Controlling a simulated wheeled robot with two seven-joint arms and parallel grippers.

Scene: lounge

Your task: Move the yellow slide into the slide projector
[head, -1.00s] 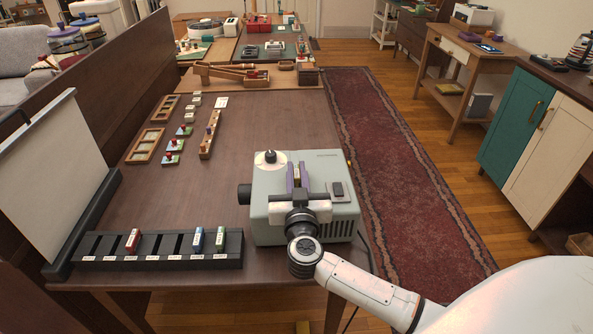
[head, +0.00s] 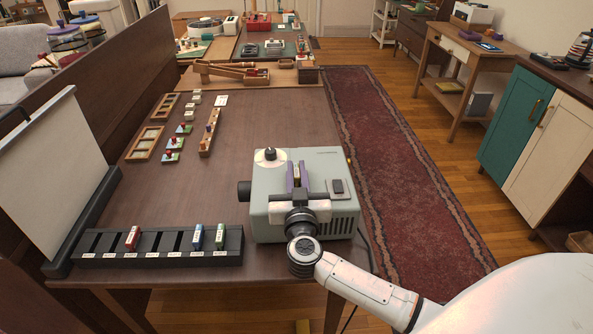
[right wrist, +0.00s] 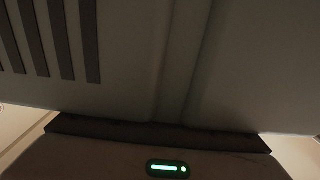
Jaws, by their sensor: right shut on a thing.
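The slide projector (head: 262,205) is a pale grey-green box at the near edge of the table, its dark lens facing left. My right gripper (head: 297,174) points down over the projector's top, its purple fingers shut on the yellow slide (head: 297,169). Only a thin strip of the slide shows between the fingers. The lower part is hidden, so I cannot tell how deep it sits in the projector. In the right wrist view the projector's vented grey wall (right wrist: 130,60) fills most of the picture, and the fingertips are not visible. My left gripper is out of view.
A black slide rack (head: 160,258) left of the projector holds a red slide (head: 132,238), a blue slide (head: 198,237) and a green slide (head: 220,236). A white screen (head: 50,170) stands at the far left. The table's middle is clear beyond the projector.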

